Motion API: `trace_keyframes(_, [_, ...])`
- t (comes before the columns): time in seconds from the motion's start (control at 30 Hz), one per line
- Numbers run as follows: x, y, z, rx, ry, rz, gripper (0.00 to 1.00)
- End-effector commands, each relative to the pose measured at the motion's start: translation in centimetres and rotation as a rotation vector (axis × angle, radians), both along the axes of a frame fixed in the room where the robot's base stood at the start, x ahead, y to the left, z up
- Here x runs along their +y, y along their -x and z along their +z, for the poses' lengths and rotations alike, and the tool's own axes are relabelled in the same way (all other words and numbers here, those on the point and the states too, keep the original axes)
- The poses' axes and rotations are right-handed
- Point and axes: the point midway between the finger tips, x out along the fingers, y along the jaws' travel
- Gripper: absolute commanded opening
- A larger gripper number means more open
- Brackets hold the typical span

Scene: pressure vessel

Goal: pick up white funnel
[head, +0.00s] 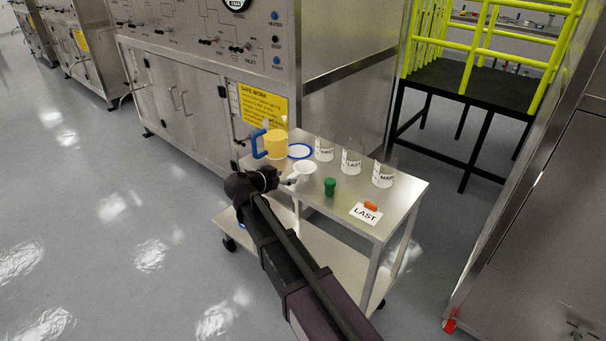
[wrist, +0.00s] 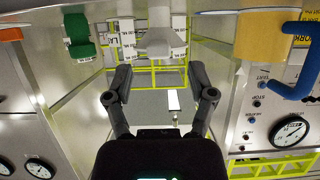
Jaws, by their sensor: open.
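The white funnel (head: 306,167) stands on the steel cart top, between the yellow jug and the green object. In the wrist view the funnel (wrist: 158,40) is at top centre, seen upside down, just beyond my fingertips. My gripper (wrist: 160,76) is open and empty, with its two fingers spread on either side of the funnel's line. In the head view my gripper (head: 288,180) reaches the cart's near left edge, close to the funnel. My fingertips appear apart from it; the exact gap is hard to tell.
A yellow jug (head: 276,144) with a blue handle and a blue-rimmed white dish (head: 300,151) are behind the funnel. A green object (head: 330,187) is at its right. Several labelled clear containers (head: 351,162) line the far edge. A LAST card (head: 365,214) lies near an orange piece (head: 371,206).

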Motion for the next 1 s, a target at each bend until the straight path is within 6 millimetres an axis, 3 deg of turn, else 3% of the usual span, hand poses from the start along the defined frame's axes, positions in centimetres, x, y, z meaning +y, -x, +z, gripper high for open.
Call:
trace_keyframes(0.27, [0.0,-0.1,-0.1,0.0,0.0,0.0,0.71])
trace_keyframes(0.7, [-2.4,-3.1,-2.0,0.0,0.0,0.0,0.71])
trace_keyframes(1.0, [-2.8,-3.6,-2.1,0.0,0.0,0.001,0.71])
